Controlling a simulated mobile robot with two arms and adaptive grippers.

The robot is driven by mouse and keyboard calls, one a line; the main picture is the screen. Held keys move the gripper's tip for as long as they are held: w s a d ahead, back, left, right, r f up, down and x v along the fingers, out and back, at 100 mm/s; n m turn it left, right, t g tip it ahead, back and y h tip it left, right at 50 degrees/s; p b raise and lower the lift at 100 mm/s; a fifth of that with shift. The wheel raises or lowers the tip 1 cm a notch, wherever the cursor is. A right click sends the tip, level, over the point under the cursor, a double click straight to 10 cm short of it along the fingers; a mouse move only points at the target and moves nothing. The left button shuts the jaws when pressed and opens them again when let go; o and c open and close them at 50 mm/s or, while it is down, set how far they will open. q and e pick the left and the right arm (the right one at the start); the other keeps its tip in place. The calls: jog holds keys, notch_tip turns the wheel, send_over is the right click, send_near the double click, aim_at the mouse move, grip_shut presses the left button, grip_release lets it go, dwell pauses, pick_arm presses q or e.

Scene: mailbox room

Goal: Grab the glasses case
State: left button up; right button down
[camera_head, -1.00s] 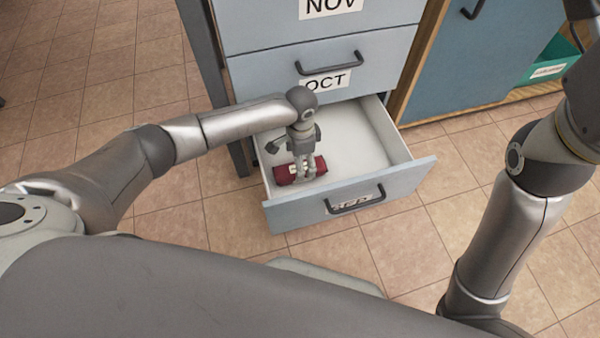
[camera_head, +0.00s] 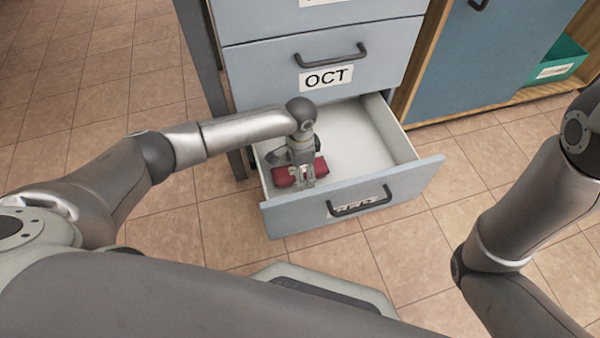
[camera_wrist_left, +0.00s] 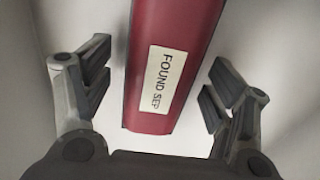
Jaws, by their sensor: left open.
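The glasses case is dark red with a white label reading "FOUND SEP" (camera_wrist_left: 172,60). It lies in the left part of the open drawer (camera_head: 372,140), and in the head view the case (camera_head: 283,177) is partly hidden by my gripper. My left gripper (camera_head: 305,181) reaches down into the drawer over the case. In the left wrist view my left gripper (camera_wrist_left: 155,95) is open, with one finger on each side of the case and a gap to both. My right arm is at the right edge of the head view, but its gripper is out of frame.
The drawer front (camera_head: 420,188) with its black handle stands out over the tiled floor. A closed drawer labelled OCT (camera_head: 326,78) is just above. A blue door (camera_head: 470,60) and a green bin (camera_head: 560,62) are to the right. The drawer's right half is empty.

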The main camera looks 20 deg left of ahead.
pick_arm(q)
jog(key=shift+c, duration=0.2)
jog(key=c, duration=1.1)
jog(key=shift+r, duration=0.15)
